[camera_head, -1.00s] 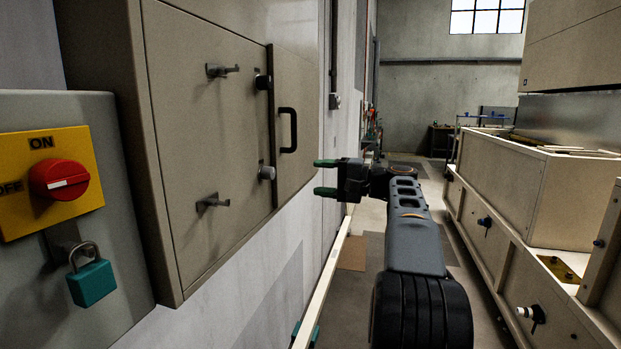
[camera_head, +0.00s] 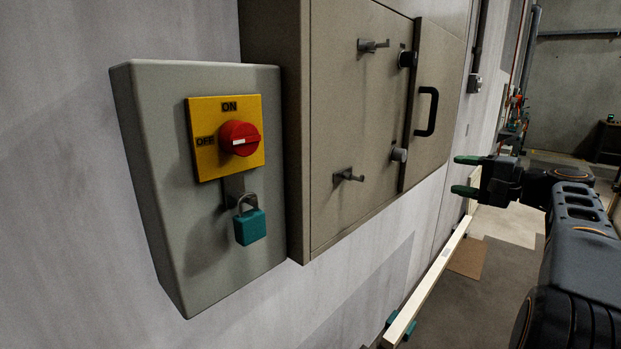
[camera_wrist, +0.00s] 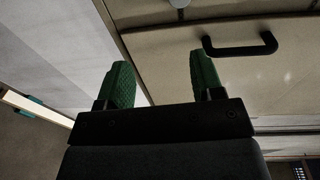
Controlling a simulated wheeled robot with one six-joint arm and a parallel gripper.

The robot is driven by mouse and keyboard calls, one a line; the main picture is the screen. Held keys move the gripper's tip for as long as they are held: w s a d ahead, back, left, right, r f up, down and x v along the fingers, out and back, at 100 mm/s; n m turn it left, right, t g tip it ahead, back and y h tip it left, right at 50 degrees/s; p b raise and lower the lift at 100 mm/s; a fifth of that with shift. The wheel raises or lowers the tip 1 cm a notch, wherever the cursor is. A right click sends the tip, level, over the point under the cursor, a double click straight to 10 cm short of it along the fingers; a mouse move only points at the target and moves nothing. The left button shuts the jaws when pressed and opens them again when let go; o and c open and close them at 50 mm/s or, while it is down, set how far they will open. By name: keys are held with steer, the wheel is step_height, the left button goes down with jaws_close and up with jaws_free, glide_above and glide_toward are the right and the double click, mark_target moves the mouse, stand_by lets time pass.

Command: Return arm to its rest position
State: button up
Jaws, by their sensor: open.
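In the wrist view the green fingers (camera_wrist: 163,85) also show spread and empty. My dark grey arm runs back from it to the lower right corner. The cabinet's black door handle (camera_head: 428,112) is above and left of the gripper. It shows at the upper right of the wrist view (camera_wrist: 240,48), apart from the fingers.
A grey switch box (camera_head: 165,250) carries a red rotary switch (camera_head: 240,138) and a teal padlock (camera_head: 250,227) hanging below it. The beige cabinet (camera_head: 335,120) has two hooks and knobs standing out. Floor is open beyond.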

step_height(320, 180, down, 10)
steer(key=m+g+h, duration=0.2)
steer(key=h, duration=0.1)
steer(key=s+a+f+n+g+h+p, duration=0.2)
steer(key=s+a+f+g+h+p, duration=0.1)
steer(key=s+a+f+g+p, duration=0.25)
steer(key=s+a+n+g+h+p, duration=0.2)
steer(key=s+a+n+h+p, duration=0.2)
steer(key=s+a, duration=1.1)
steer(key=a+f+n+p, duration=0.1)
steer(key=a+n+p, duration=0.1)
steer(key=n, duration=0.4)
steer(key=shift+s+h+p, duration=0.3)
steer(key=shift+p, duration=0.4)
steer(key=shift+c, duration=0.2)
